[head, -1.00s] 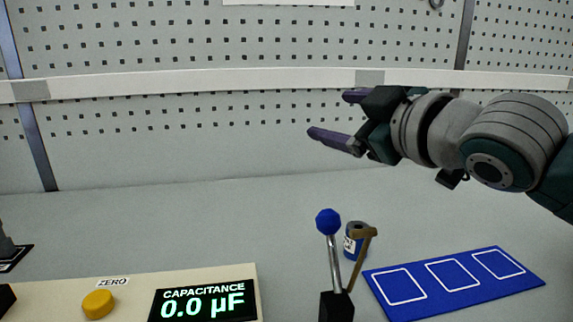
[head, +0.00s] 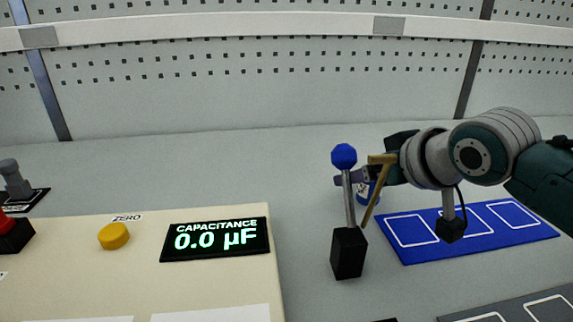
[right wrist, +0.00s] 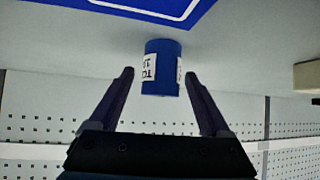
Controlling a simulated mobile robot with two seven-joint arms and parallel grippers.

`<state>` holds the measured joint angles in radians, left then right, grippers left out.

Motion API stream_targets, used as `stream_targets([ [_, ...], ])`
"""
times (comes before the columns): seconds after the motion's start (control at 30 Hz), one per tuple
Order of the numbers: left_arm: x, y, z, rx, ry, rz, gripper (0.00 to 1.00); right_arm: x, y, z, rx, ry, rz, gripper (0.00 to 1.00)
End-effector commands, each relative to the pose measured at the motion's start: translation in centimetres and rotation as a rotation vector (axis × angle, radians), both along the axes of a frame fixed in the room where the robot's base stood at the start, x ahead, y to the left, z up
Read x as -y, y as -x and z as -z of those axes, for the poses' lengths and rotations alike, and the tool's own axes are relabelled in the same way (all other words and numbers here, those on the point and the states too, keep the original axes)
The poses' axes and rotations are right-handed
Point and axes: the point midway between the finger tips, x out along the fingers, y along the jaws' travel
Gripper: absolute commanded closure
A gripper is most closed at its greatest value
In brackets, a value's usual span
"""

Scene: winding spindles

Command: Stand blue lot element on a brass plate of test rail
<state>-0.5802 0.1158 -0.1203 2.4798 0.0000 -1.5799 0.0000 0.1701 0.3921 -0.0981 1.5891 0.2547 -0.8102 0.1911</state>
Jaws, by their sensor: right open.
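The blue lot element is an upright cylinder with a white label. In the head view it (head: 364,194) stands on the bench behind the lever, partly hidden by my right gripper (head: 354,179) and the lever. In the right wrist view the element (right wrist: 158,82) is between the tips of my open right gripper (right wrist: 160,74), with a gap on each side. No brass plate can be made out in these views. My left gripper is out of view.
A blue mat (head: 480,248) with white outlines lies right. A cream capacitance panel (head: 130,275), reading 0.0 µF, is at front left, with a yellow button (head: 113,236).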

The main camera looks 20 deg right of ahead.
Motion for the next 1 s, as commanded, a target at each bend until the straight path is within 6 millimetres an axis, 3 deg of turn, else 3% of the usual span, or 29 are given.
stream_targets([
  [0.1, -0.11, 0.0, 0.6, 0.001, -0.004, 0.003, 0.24, 0.01, -0.9, 0.8, 0.0, 0.001, -0.001, 0.19],
  [0.37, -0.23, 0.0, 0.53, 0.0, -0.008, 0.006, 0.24, 0.0, -1.09, 0.78, 0.001, 0.001, -0.002, 0.19],
  [1.0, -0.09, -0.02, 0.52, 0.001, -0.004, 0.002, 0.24, 0.03, -1.06, 0.78, 0.001, 0.002, -0.001, 0.89],
])
